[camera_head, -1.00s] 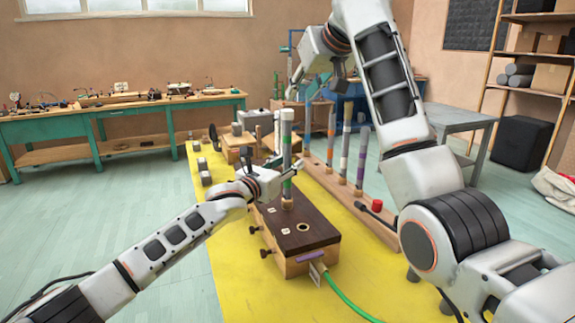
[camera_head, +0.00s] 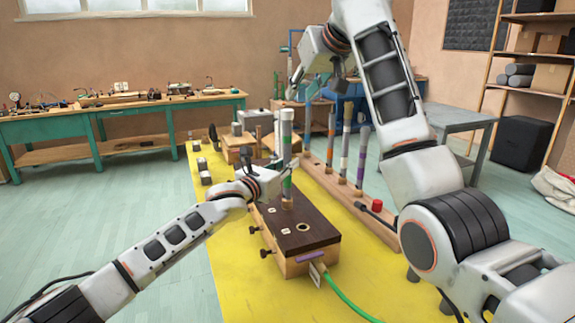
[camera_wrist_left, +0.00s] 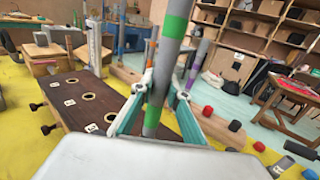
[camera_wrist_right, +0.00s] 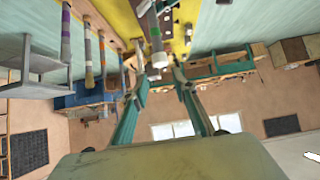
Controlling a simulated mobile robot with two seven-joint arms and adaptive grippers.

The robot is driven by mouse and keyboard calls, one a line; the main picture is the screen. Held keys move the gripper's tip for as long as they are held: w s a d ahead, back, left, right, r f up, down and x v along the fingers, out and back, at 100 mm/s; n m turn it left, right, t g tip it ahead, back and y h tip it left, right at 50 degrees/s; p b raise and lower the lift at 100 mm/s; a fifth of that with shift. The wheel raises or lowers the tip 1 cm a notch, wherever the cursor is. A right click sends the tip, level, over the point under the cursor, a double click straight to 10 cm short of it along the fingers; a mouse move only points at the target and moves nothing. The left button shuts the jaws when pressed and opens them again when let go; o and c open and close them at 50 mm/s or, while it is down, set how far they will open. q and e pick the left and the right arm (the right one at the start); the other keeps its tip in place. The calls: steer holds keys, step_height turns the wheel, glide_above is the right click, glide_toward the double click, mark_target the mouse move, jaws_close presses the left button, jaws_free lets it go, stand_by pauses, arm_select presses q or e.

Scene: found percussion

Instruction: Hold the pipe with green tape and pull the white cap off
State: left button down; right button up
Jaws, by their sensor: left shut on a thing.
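The pipe with green tape (camera_head: 287,147) stands upright in the dark-topped wooden box (camera_head: 318,229). Its white cap (camera_head: 287,114) is on the top end. My left gripper (camera_head: 284,176) is shut on the pipe low down, above the box. In the left wrist view its fingers meet the pipe (camera_wrist_left: 165,58) between two green bands. My right gripper (camera_wrist_right: 159,76) is open above the pipe, fingers pointing down. In the right wrist view the white cap (camera_wrist_right: 159,60) shows beyond and between its fingertips, apparently untouched.
Several taped pipes, one with purple tape (camera_head: 362,160), stand in a long wooden rack (camera_head: 380,230) right of the box. A green hose (camera_head: 348,302) leaves the box's front.

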steer(key=o, duration=0.4)
steer(key=shift+w+d, duration=0.1)
steer(key=shift+d, duration=0.05)
steer(key=shift+o, duration=0.2)
steer(key=w+d+r+m+t+h, duration=0.1)
steer(key=w+d+m+t, duration=0.15)
steer(key=d, duration=0.95)
steer(key=w+d+r+m+t+h, duration=0.1)
steer(key=w+d+m+t+h, duration=0.15)
steer(key=d, duration=0.85)
steer(key=n+y, duration=0.5)
steer(key=y, duration=0.1)
glide_toward(290, 116)
steer(key=x, duration=0.9)
steer(key=shift+w+a, duration=0.1)
steer(key=shift+w, duration=0.05)
